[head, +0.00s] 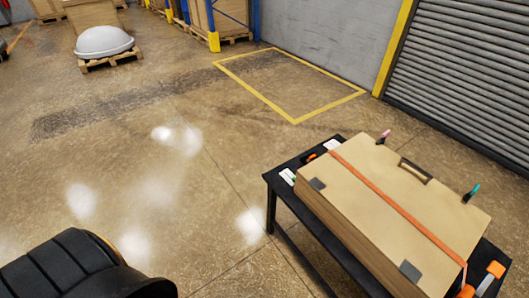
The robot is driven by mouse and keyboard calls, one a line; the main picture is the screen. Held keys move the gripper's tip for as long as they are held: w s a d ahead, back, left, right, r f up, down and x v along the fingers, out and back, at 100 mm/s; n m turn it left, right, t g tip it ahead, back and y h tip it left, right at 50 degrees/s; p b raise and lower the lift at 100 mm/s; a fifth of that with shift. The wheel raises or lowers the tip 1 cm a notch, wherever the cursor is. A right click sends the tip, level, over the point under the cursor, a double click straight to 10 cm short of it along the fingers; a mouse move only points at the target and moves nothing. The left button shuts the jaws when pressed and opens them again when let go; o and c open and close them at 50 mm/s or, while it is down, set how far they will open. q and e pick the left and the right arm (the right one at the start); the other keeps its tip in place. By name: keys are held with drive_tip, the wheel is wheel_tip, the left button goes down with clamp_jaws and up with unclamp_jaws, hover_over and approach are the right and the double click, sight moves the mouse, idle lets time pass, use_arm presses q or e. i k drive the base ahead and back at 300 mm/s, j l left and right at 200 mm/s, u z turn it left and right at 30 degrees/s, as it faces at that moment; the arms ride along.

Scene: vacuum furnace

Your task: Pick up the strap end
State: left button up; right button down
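An orange strap (390,200) lies across the top of a tan cardboard box (345,172) on a black table (283,205) at the lower right. The strap runs from the box's far left edge to its near right edge. There it bends down over the side, and a small orange piece (467,291) shows below at the bottom of the picture. I cannot tell whether that piece is the strap end or a buckle. Neither of my grippers is in view.
An orange-and-white tool (490,278) lies on the table right of the box. Pens or clips, one teal-tipped (471,193), stand at the box's far edge. A roller shutter (465,75) and a yellow floor outline (295,122) lie behind.

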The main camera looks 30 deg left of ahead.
sight(312, 158)
drive_tip(key=u, duration=0.35)
drive_tip(key=i+j, duration=0.15)
drive_tip(key=j, duration=0.15)
drive_tip(key=i+j, duration=0.15)
drive_tip(key=j, duration=0.2)
drive_tip(key=i+j+z, duration=0.1)
drive_tip(key=j, duration=0.2)
drive_tip(key=i+j, duration=0.2)
drive_tip(key=j, duration=0.15)
